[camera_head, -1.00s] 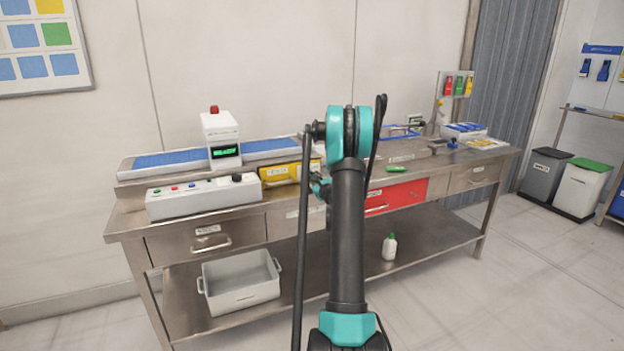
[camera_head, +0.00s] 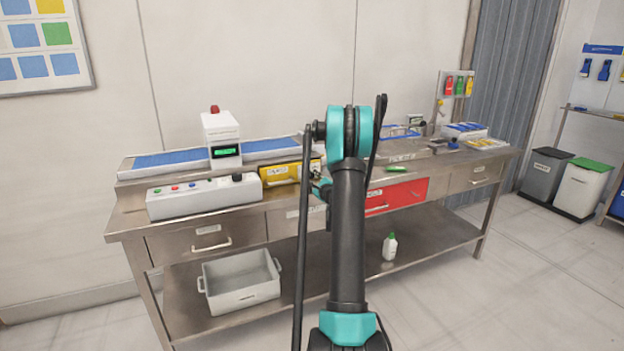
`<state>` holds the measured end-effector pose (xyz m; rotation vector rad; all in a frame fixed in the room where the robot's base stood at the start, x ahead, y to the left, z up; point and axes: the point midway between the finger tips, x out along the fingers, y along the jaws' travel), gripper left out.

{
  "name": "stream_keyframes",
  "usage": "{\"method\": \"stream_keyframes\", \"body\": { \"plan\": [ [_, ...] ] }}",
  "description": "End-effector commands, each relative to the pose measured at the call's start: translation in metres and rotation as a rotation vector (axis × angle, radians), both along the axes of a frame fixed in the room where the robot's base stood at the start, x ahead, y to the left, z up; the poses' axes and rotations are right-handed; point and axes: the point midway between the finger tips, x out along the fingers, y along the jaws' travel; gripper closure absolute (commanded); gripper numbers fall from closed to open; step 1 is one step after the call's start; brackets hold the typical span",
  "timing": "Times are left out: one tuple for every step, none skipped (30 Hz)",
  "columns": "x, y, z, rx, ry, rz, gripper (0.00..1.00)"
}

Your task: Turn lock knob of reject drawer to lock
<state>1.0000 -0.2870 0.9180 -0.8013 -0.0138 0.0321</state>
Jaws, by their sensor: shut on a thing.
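The red drawer (camera_head: 408,194) sits in the front of the steel workbench, right of my arm, and looks shut. It has a white label; I take it to be the reject drawer, but the label is too small to read. Its left end is hidden behind my upright arm. No lock knob shows clearly. Only a small teal and dark part of my gripper end (camera_head: 321,188) shows left of the arm, close to the bench front. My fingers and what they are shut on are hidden.
A yellow labelled box (camera_head: 285,174) and a control box (camera_head: 204,197) stand left of my arm on the workbench (camera_head: 135,222). A green item (camera_head: 397,168) lies above the red drawer. A grey bin (camera_head: 240,280) and a white bottle (camera_head: 389,246) stand on the lower shelf.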

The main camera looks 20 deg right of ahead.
Motion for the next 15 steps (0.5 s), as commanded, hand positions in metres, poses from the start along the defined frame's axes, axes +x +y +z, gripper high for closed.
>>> {"method": "stream_keyframes", "body": {
  "plan": [
    [0.0,0.0003,-0.0001,-0.001,0.001,0.001,1.0],
    [0.0,0.0003,-0.0001,0.0,0.001,0.001,1.0],
    [0.0,0.0003,-0.0001,0.0,0.001,0.001,1.0],
    [0.0,0.0003,-0.0001,0.0,0.001,0.001,1.0],
    [0.0,0.0003,-0.0001,0.0,0.001,0.001,0.71],
    [0.0,0.0003,-0.0001,0.0,0.001,0.001,0.66],
    [0.0,0.0003,-0.0001,0.0,0.001,0.001,0.63],
    [0.0,0.0003,-0.0001,0.0,0.001,0.001,0.59],
    [0.0,0.0003,-0.0001,0.0,0.001,0.001,0.54],
    [0.0,0.0002,-0.0001,0.0,0.001,0.001,0.53],
    [0.0,0.0002,-0.0001,0.0,0.0,0.0,0.53],
    [0.0,0.0002,-0.0001,0.0,0.0,0.0,0.53],
    [0.0,0.0002,-0.0001,0.001,0.0,0.0,0.53],
    [0.0,0.0002,-0.0001,0.001,0.0,0.0,0.53],
    [0.0,0.0001,0.0,0.001,0.0,0.0,0.53]
  ]
}}
